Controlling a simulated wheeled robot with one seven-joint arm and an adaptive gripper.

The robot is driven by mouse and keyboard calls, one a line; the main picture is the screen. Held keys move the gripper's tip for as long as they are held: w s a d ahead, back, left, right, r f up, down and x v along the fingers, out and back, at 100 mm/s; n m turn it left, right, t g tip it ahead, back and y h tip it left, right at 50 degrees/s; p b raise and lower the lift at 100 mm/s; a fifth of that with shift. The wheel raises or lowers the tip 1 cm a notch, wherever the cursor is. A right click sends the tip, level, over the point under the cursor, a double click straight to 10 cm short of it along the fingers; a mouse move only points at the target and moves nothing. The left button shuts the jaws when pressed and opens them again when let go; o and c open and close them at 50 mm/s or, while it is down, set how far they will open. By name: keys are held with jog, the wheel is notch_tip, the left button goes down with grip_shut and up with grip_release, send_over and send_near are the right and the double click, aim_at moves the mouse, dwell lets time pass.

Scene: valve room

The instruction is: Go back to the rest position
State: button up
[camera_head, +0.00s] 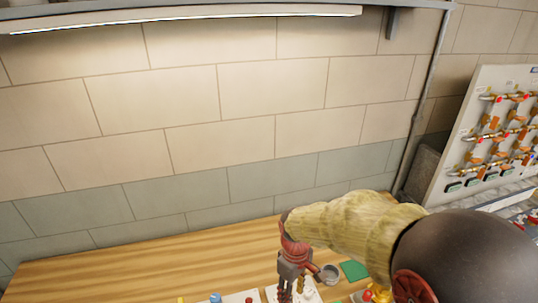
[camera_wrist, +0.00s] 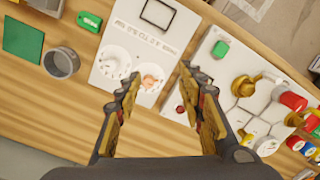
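My gripper (camera_wrist: 157,95) is open and empty in the wrist view, with its two fingers wide apart. It points down over a white panel (camera_wrist: 125,45) with printed text and two round recesses. Nothing is between the fingertips; the panel lies below them. In the head view my gripper (camera_head: 292,288) hangs at the lower middle, above the wooden table (camera_head: 140,275). My arm reaches in from the lower right.
A grey cup (camera_wrist: 62,63), a green square (camera_wrist: 22,38) and a green block (camera_wrist: 90,21) lie left of the panel. A board with valves (camera_wrist: 255,95) is at right. A wall panel with orange valves (camera_head: 495,130) stands at the far right. The wall (camera_head: 190,95) is behind the table.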

jog(key=s+d+r+m+t+b, duration=0.6)
jog(key=s+d+r+m, duration=0.3)
jog(key=s+d+r, duration=0.3)
notch_tip(320, 180, up, 2)
jog(key=s+b, duration=0.1)
jog(key=s, duration=0.1)
jog(key=shift+s+t+b, duration=0.3)
jog(key=shift+s, duration=0.05)
jog(key=shift+d+r, duration=0.1)
dwell(1.1)
